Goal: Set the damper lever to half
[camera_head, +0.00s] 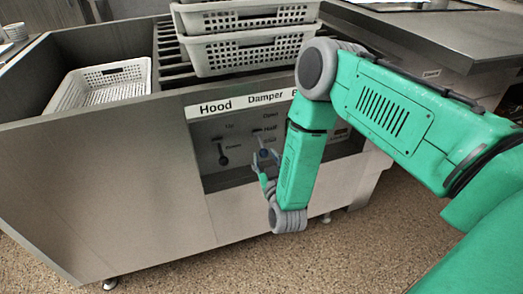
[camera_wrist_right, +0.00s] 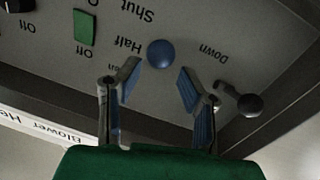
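The damper lever's blue knob (camera_wrist_right: 161,53) shows in the wrist view close to the "Half" label, with "Shut" printed above it in this upside-down picture. In the head view the blue knob (camera_head: 264,153) is small, in front of the panel below the "Damper" heading. Its exact setting is hard to tell because the knob stands out from the panel. My right gripper (camera_wrist_right: 158,68) is open, its two blue-padded fingers apart on either side of the knob, with gaps visible. In the head view the right gripper (camera_head: 265,170) is at the panel. My left gripper is out of view.
The hood lever's black knob (camera_wrist_right: 250,105) is close beside one finger. The green switch (camera_wrist_right: 85,27) is on the other side. White perforated baskets (camera_head: 250,50) are stacked above the panel, and another basket (camera_head: 105,84) sits in the left bay.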

